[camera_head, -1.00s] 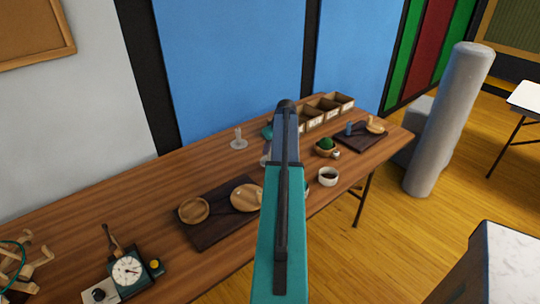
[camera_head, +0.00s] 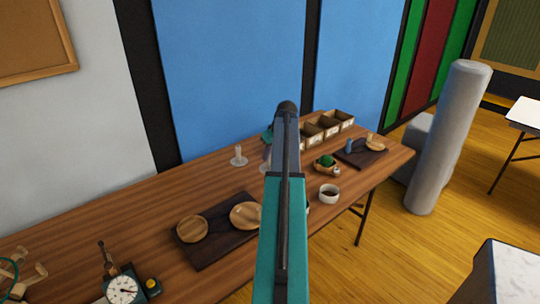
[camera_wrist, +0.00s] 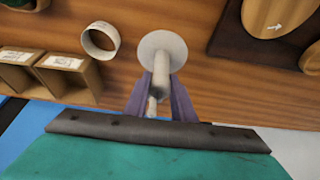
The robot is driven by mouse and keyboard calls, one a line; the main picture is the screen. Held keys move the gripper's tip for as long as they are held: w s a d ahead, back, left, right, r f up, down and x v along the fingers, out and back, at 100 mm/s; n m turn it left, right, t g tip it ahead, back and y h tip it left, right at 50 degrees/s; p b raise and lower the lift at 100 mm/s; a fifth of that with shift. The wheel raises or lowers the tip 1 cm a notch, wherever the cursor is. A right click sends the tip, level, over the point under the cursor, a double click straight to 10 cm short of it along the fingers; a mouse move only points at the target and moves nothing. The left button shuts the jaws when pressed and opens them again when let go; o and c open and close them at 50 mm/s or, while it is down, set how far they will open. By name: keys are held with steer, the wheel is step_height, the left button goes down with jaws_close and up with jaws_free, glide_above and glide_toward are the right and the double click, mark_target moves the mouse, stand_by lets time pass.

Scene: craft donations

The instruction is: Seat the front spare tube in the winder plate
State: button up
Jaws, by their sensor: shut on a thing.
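My gripper (camera_wrist: 161,84) points down at the table with its purple fingers shut on the pale stem of the front spare tube. The tube's round white base (camera_wrist: 162,46) lies just beyond the fingertips; whether it touches the table I cannot tell. In the head view my arm mostly hides this tube. A similar pale tube (camera_head: 239,156) stands upright on its disc, left of my arm. Which part is the winder plate is unclear; a dark board (camera_head: 205,258) carries two round wooden plates (camera_head: 192,229), and one wooden piece with a white arrow (camera_wrist: 270,18) shows in the wrist view.
Labelled open boxes (camera_head: 325,129) stand at the table's far end. A white ring (camera_wrist: 101,40) lies near the tube. A white bowl (camera_head: 329,194), a second dark board (camera_head: 360,153) and a dial scale (camera_head: 122,289) are also on the table. The table's middle left is clear.

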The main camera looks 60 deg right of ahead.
steer(key=w+a+r+n, duration=0.1)
steer(key=w+a+r, duration=0.1)
steer(key=w+a, duration=0.7)
steer(key=w+a+r, duration=0.2)
steer(key=w+a, duration=0.3)
steer(key=a, duration=0.8)
steer(key=w+a+r+n, duration=0.15)
steer(key=w+a, duration=0.45)
steer(key=a, duration=0.6)
steer(key=a+r, duration=0.3)
steer(key=a, duration=1.4)
steer(key=a+r+n+y, duration=0.1)
steer(key=a+r, duration=0.1)
steer(key=a, duration=1.6)
steer(key=shift+w+a+r, duration=0.15)
steer(key=shift+w+r, duration=0.25)
